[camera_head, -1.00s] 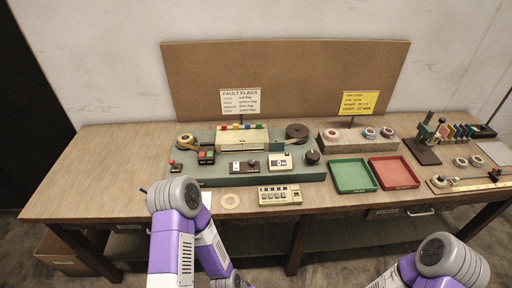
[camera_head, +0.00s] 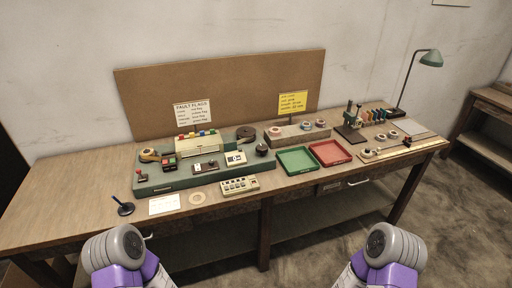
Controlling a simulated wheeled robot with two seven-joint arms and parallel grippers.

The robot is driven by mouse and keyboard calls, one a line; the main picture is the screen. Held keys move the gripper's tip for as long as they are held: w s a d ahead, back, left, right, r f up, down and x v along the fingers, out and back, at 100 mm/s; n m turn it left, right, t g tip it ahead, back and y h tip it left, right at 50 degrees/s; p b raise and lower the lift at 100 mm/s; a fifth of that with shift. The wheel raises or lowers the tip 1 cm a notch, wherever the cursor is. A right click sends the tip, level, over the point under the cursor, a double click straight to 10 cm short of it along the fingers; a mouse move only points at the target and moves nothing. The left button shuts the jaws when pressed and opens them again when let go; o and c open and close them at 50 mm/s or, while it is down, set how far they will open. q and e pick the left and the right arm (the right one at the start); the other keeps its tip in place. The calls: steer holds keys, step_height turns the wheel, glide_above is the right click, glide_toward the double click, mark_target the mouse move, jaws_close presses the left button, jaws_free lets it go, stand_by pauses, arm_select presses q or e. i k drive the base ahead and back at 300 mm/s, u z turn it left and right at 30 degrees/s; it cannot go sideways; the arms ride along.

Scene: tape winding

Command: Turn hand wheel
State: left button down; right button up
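The winding machine has a long green base (camera_head: 165,184) on the table, left of centre. A dark round knob (camera_head: 262,150) stands at the base's right end and may be the hand wheel; it is too small to be sure. A dark tape reel (camera_head: 246,133) sits behind it, and a yellowish tape roll (camera_head: 149,155) is at the base's left end. Two grey arm joints of mine show at the bottom edge, in front of the table and apart from the machine. Neither gripper is in view.
A control box (camera_head: 240,185), a pale ring (camera_head: 197,198), a white card (camera_head: 164,204) and a dark disc with a blue stick (camera_head: 124,208) lie in front of the base. Green (camera_head: 297,161) and red (camera_head: 330,153) trays stand to its right. The table's front left is clear.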

mark_target(261, 149)
steer(key=u, duration=0.45)
steer(key=i, duration=1.15)
steer(key=u, duration=0.05)
